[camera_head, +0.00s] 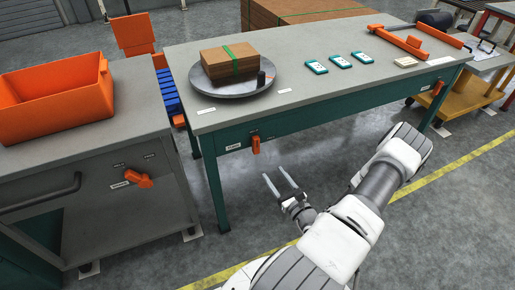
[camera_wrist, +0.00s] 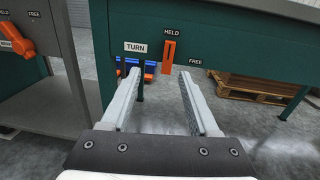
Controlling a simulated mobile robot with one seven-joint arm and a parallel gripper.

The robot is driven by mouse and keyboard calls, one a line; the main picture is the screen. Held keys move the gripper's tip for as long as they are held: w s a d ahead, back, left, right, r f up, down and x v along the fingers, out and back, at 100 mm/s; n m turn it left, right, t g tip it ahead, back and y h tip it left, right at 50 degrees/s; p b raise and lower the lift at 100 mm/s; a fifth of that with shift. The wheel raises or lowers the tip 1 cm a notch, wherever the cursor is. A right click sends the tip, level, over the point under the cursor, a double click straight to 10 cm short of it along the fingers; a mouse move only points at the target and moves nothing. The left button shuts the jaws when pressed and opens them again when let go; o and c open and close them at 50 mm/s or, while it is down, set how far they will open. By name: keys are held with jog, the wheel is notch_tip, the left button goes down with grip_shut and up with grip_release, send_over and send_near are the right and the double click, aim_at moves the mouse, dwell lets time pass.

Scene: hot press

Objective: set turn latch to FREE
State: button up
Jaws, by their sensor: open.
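The turn latch is an orange handle (camera_wrist: 168,57) on the green front panel of the table, beside a TURN label (camera_wrist: 136,47). It stands upright under the HELD label (camera_wrist: 172,32); the FREE label (camera_wrist: 195,62) is to its lower right. In the head view the latch (camera_head: 256,145) hangs on the apron below the tabletop. My gripper (camera_head: 275,175) is open and empty, in front of and below the latch in the head view. In the wrist view its two fingers (camera_wrist: 160,74) point toward the panel, with the latch between and beyond the tips, apparently not touching.
A similar orange latch (camera_head: 138,179) is on the grey cabinet at left, with HELD and FREE labels in the wrist view. Another orange handle (camera_head: 437,88) is at the table's right end. The table (camera_head: 300,100) holds a scale with a box. Open floor lies around my gripper.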

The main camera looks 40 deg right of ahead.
jog(key=f+m+h, duration=0.1)
jog(key=f+h, duration=0.1)
jog(key=b, duration=0.4)
send_near(257, 145)
jog(key=shift+g, duration=0.3)
jog(key=x, duration=0.9)
jog(key=shift+w+r, duration=0.15)
jog(key=shift+w, duration=0.1)
grip_shut()
